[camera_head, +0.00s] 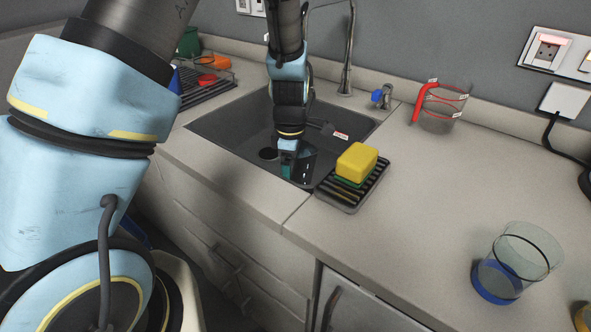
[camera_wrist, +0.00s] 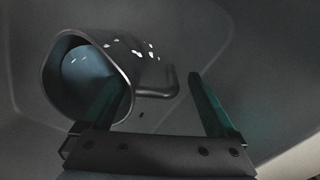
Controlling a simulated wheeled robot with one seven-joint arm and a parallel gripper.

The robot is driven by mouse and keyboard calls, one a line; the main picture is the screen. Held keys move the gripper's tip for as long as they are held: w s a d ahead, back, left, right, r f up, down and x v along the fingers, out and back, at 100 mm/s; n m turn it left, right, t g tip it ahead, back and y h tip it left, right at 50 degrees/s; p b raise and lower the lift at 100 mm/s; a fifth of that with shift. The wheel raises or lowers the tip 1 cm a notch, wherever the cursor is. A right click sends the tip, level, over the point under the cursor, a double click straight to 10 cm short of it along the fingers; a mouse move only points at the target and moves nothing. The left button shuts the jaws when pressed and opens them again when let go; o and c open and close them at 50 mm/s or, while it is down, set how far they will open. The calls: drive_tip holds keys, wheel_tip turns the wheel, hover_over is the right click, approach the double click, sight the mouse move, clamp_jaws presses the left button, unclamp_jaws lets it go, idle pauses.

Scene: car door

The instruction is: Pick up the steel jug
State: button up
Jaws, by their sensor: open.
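The steel jug (camera_wrist: 95,75) lies on its side in the dark sink (camera_head: 225,125), its open mouth toward the left in the wrist view. Its handle (camera_wrist: 160,82) points right and appears between my two fingers. My gripper (camera_wrist: 155,88) is open, with the left finger overlapping the jug's body and the right finger beyond the handle. I cannot tell whether either finger touches the jug. In the head view my gripper (camera_head: 293,160) reaches down into the sink, and the jug is hard to make out there.
A yellow sponge (camera_head: 357,161) sits on a black rack (camera_head: 348,192) at the sink's right edge. The faucet (camera_head: 347,65) stands behind the sink. A glass measuring jug with a red handle (camera_head: 440,108) and a blue-based glass (camera_head: 515,262) stand on the counter (camera_head: 420,190) at right.

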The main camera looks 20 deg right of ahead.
clamp_jaws()
idle(0.7)
